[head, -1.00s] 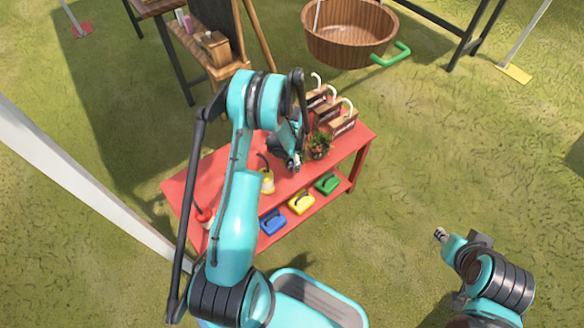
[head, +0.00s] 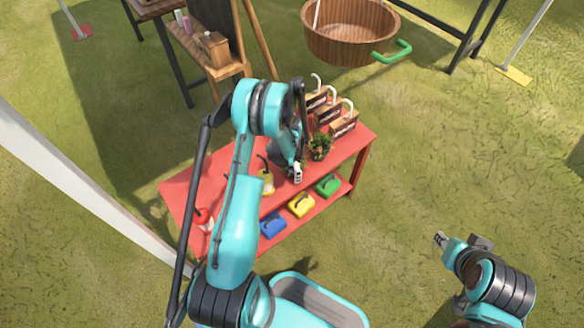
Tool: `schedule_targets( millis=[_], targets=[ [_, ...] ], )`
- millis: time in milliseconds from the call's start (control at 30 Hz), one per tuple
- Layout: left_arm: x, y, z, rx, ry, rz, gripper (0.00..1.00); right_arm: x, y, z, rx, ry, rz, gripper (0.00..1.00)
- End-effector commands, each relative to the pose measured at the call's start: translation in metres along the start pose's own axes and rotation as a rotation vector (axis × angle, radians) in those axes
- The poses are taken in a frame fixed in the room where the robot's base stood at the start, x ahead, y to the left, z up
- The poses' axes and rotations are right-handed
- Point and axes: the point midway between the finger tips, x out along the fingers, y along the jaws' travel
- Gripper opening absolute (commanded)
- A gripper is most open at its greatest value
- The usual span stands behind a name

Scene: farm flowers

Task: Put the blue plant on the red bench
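The red bench (head: 340,160) stands in the middle of the head view, partly hidden behind my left arm. A small leafy green plant (head: 320,146) stands on its top near the right end. I see no clearly blue plant. My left gripper (head: 297,173) is over the bench top, just left of and nearer than the plant, and appears apart from it. Its fingers are too small to tell open from shut. My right gripper (head: 440,239) is over the grass right of the bench, away from everything; its fingers are also unclear.
Wooden boxes with pale hooked handles (head: 343,124) stand behind the plant. A yellow bottle (head: 265,180) and a red one (head: 203,218) are further left. Blue (head: 273,223), yellow (head: 302,204) and green (head: 328,185) cans sit on the lower shelf. A wooden tub (head: 350,35) is behind.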

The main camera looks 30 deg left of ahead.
Motion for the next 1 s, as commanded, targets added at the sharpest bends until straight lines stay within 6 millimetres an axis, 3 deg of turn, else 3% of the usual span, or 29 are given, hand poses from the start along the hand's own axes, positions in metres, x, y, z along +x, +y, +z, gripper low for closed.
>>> schedule_targets(
  millis=[133,233,600,867,1000],
  targets=[
    [-0.004,0.0,0.0,0.0,0.0,0.0,0.92,0.0,0.0,0.0,0.0,0.0,0.0,0.33],
    [-0.018,0.0,0.0,0.0,0.0,0.0,0.92,-0.006,0.0,-0.004,0.0,0.0,0.0,0.33],
    [-0.098,0.0,0.0,0.0,0.0,0.0,0.92,-0.031,0.0,-0.022,0.0,0.0,0.0,0.33],
    [-0.126,0.001,-0.001,-0.003,0.002,-0.003,0.92,-0.037,0.0,-0.026,0.0,0.0,0.0,0.33],
    [-0.16,0.01,-0.007,-0.042,0.024,-0.033,0.92,-0.037,0.0,-0.026,0.0,0.0,0.0,0.33]
  ],
)
